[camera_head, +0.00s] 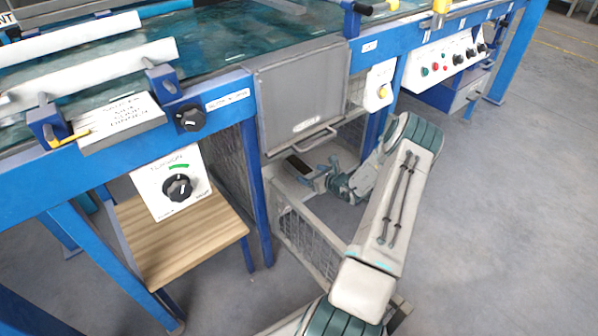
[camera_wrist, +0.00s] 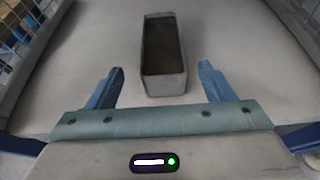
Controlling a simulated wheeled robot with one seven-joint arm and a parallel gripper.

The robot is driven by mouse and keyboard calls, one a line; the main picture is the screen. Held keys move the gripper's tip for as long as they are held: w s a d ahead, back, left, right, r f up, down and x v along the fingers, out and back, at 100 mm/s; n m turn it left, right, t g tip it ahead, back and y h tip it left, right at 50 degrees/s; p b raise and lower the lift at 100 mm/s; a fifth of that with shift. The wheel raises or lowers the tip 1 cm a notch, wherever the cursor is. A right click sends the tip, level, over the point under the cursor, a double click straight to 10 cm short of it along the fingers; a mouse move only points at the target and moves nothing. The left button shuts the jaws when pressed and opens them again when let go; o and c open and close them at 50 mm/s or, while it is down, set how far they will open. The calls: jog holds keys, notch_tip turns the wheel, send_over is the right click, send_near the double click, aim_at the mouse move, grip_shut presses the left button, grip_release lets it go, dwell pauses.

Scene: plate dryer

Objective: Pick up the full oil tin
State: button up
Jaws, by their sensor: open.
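The oil tin (camera_wrist: 163,82) is a small grey, open-topped oblong box with dark brown contents, seen in the wrist view just ahead of my gripper. My gripper (camera_wrist: 161,72) is open, with one blue finger on each side of the tin's near end. There are gaps between the fingers and the tin's sides. In the head view the tin (camera_head: 299,166) lies on a grey shelf, and my gripper (camera_head: 328,172) is at its right. The far fingertip contact is too small to tell there.
The grey shelf (camera_wrist: 225,45) has mesh side walls (camera_wrist: 22,28). A blue post (camera_head: 257,190) is to the left, beside a wooden stool-like surface (camera_head: 180,240). Open floor (camera_head: 500,220) lies to the right.

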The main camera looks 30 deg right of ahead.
aim_at(306, 171)
jog(key=b+x, duration=0.2)
jog(key=x, duration=0.2)
jog(key=shift+d+f+b, duration=0.15)
jog(key=shift+f+b, duration=0.1)
jog(key=shift+b, duration=0.1)
jog(key=shift+w, duration=0.55)
jog(key=c, duration=1.3)
